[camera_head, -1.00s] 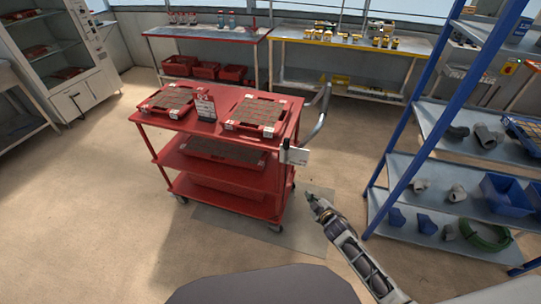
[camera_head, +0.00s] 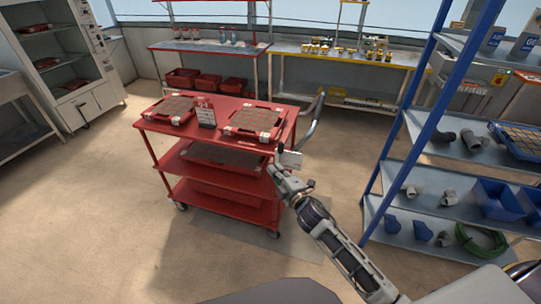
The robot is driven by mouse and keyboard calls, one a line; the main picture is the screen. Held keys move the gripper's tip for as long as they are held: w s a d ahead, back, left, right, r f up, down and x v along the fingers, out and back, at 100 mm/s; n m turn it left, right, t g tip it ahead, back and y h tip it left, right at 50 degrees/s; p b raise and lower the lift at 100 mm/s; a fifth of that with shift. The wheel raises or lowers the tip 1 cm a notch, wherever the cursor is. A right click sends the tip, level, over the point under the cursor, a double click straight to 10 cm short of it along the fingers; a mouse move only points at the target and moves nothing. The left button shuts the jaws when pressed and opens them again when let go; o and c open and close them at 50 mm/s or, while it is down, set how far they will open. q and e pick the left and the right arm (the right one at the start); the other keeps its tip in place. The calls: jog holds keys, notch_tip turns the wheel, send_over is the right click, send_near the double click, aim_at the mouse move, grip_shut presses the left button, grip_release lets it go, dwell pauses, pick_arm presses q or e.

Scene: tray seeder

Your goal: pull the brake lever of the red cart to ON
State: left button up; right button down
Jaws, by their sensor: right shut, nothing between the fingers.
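The red cart (camera_head: 222,146) stands in the middle of the view, with trays on its shelves and a grey push handle (camera_head: 314,117) at its right end. A small white plate (camera_head: 291,159) sits at the cart's right front corner. A small dark upright piece (camera_head: 280,149) beside the plate may be the brake lever; its setting is too small to read. My right gripper (camera_head: 272,170) is shut and empty, just below and left of the white plate. I cannot tell whether it touches the cart or the lever. My left gripper is not in view.
A blue shelf rack (camera_head: 425,118) with pipe fittings and blue bins stands close at the right. Workbenches (camera_head: 345,54) line the back wall, and a glass-fronted cabinet (camera_head: 71,60) is at the far left. The floor left of the cart is clear.

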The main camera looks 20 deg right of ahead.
aim_at(280, 155)
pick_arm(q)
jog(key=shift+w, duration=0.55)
pick_arm(e)
jog(key=shift+n, duration=1.1)
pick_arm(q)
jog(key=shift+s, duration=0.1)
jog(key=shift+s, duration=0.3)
pick_arm(e)
jog(key=shift+w+a, duration=0.1)
jog(key=shift+w, duration=0.1)
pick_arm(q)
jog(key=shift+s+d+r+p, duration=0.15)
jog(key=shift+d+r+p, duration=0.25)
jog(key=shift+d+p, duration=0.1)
pick_arm(e)
jog(key=w+d, duration=0.2)
jog(key=w, duration=0.7)
